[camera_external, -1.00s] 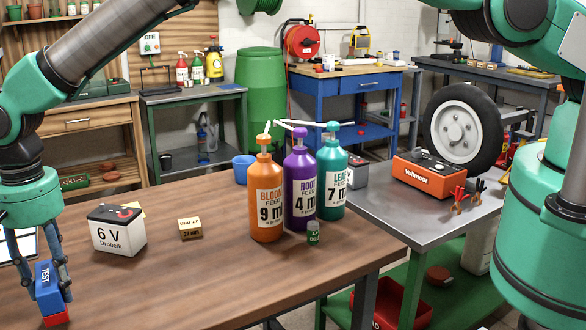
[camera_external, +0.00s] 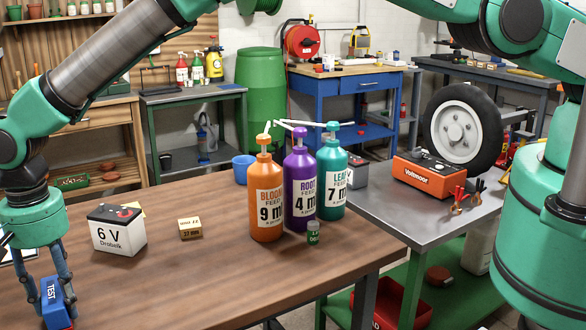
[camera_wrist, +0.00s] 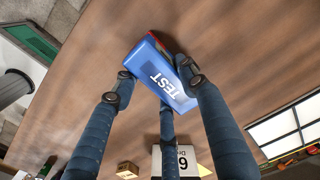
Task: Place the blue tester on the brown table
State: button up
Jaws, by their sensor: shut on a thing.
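The blue tester (camera_external: 55,303) is a small box marked TEST, low at the left of the external view. My gripper (camera_external: 57,293) points down with its fingers around the tester. In the wrist view the tester (camera_wrist: 163,77) sits between the fingertips of my gripper (camera_wrist: 160,85), with a reddish end beyond it. The brown table (camera_external: 190,285) lies beneath. I cannot tell whether the tester touches the tabletop.
A white 6 V battery (camera_external: 117,230) and a small tan box (camera_external: 190,228) stand right of my gripper. Orange (camera_external: 267,200), purple (camera_external: 300,185) and teal (camera_external: 331,180) bottles stand farther right, near a blue cup (camera_external: 243,168). The table's front middle is clear.

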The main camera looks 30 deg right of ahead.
aim_at(57, 290)
jog(key=shift+f, duration=0.15)
jog(key=o, duration=1.3)
notch_tip(57, 290, up, 12)
jog(key=shift+r, duration=0.1)
jog(key=shift+w+r, duration=0.1)
dwell(0.7)
